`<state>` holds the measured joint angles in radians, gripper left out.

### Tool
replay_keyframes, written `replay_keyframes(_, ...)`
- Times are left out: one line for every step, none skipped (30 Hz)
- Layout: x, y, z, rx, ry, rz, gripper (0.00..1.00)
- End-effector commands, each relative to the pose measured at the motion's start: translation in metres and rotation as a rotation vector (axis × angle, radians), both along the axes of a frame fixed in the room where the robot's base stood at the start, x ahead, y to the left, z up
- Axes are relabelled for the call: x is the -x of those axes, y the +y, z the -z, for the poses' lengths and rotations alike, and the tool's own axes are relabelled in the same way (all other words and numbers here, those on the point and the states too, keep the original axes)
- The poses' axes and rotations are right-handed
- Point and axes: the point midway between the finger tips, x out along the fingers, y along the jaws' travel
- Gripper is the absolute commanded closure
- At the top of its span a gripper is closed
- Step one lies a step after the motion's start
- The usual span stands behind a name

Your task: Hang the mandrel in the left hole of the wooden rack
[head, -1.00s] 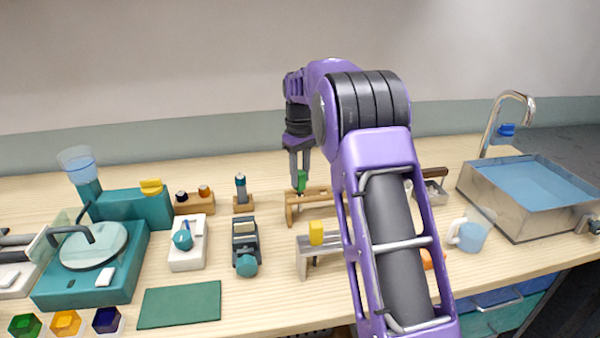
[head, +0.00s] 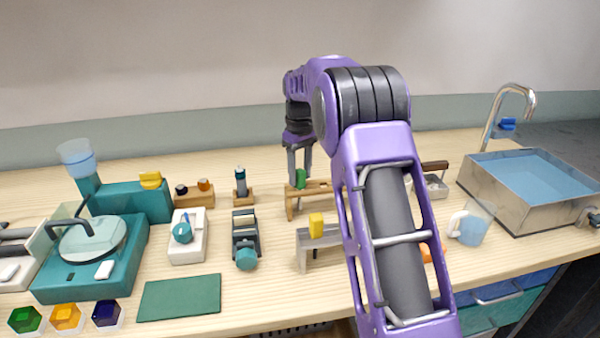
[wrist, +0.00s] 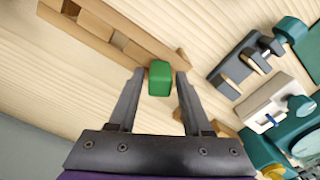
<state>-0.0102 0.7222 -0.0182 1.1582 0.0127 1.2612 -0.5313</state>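The mandrel shows as a green block-shaped handle (head: 300,178) at the left end of the wooden rack (head: 323,186). In the wrist view the green handle (wrist: 160,78) sits between my fingertips, with a narrow gap on each side. My gripper (head: 299,174) points down over the rack's left end, and its fingers (wrist: 161,73) are open around the handle. The wooden rack (wrist: 115,32) runs away to the upper left in the wrist view. The mandrel's rod and the hole are hidden, so I cannot see how deep it sits.
A grey rack with a yellow handle (head: 316,226) stands in front of the wooden rack. A small wooden stand with a teal-topped tool (head: 240,186) is to the left. My arm covers the right part of the wooden rack. A green mat (head: 180,297) lies at front left.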

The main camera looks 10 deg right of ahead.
Motion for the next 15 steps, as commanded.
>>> replay_keyframes(0.000, 0.000, 0.000, 0.000, 0.000, 0.000, 0.40)
replay_keyframes(0.000, 0.000, 0.000, 0.000, 0.000, 0.000, 0.35)
replay_keyframes(0.000, 0.000, 0.000, 0.000, 0.000, 0.000, 0.32)
replay_keyframes(0.000, 0.000, 0.000, 0.000, 0.000, 0.000, 0.32)
replay_keyframes(0.000, 0.000, 0.000, 0.000, 0.000, 0.000, 0.32)
replay_keyframes(0.000, 0.000, 0.000, 0.000, 0.000, 0.000, 0.32)
replay_keyframes(0.000, 0.000, 0.000, 0.000, 0.000, 0.000, 0.32)
replay_keyframes(0.000, 0.000, 0.000, 0.000, 0.000, 0.000, 0.32)
replay_keyframes(0.000, 0.000, 0.000, 0.000, 0.000, 0.000, 0.32)
replay_keyframes(0.000, 0.000, 0.000, 0.000, 0.000, 0.000, 0.32)
replay_keyframes(0.000, 0.000, -0.001, 0.000, 0.000, 0.000, 0.32)
replay_keyframes(0.000, 0.000, -0.002, 0.000, 0.000, 0.000, 0.32)
replay_keyframes(0.000, 0.000, -0.004, 0.000, 0.000, 0.000, 0.32)
replay_keyframes(0.000, 0.000, -0.006, -0.001, -0.001, 0.000, 0.32)
replay_keyframes(-0.001, 0.000, -0.011, 0.000, -0.002, 0.000, 0.32)
